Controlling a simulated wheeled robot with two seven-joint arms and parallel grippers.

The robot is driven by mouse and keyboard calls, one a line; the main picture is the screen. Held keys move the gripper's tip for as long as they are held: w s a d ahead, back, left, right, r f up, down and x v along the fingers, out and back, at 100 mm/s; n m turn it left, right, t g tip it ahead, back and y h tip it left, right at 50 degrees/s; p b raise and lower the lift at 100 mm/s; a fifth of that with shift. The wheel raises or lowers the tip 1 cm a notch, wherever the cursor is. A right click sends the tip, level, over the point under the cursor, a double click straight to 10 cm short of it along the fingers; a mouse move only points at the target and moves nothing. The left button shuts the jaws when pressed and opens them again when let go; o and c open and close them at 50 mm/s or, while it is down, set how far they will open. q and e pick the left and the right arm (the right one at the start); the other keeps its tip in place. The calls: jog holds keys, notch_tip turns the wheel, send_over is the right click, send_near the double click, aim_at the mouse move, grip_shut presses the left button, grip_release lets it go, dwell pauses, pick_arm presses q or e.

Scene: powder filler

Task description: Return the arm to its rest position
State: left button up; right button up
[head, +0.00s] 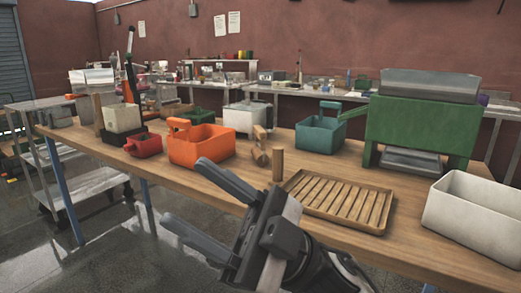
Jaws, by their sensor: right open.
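My right gripper (203,206) is in the lower middle of the head view, in front of the wooden table's (408,242) near edge. Its two fingers are spread apart and point to the left, with nothing between them. The right arm comes in from the bottom of the picture. My left gripper does not show.
On the table are an orange bin (203,151), a slatted wooden tray (337,201), a wooden cylinder (277,166), a teal bin (319,136), a green machine (421,127) and a white bin (474,219). A grey cart (87,185) stands left. Open floor lies in front.

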jog(key=w+d+f+m+t+h+p, duration=0.1)
jog(key=w+d+f+m+t+h, duration=0.25)
jog(key=f+m+t+h, duration=0.3)
jog(key=w+d+f+m+t+h, duration=0.2)
jog(key=d+f+m+t+h, duration=0.2)
jog(key=f+m+t, duration=0.35)
jog(key=w+d+f+m+t+h+p, duration=0.1)
jog(key=w+d+f+m+t+h, duration=0.1)
jog(key=d+f+m+t+h, duration=0.45)
jog(key=s+d+f+m+g+h, duration=0.2)
jog(key=s+f, duration=0.4)
jog(key=f, duration=0.3)
jog(key=s+d+f+m+g+h, duration=0.2)
jog(key=s+f+g, duration=0.3)
jog(key=f, duration=0.4)
jog(key=shift+s+d+f+h, duration=0.35)
jog(key=shift+s+d+h, duration=0.35)
jog(key=shift+s, duration=0.05)
jog(key=shift+m, duration=0.25)
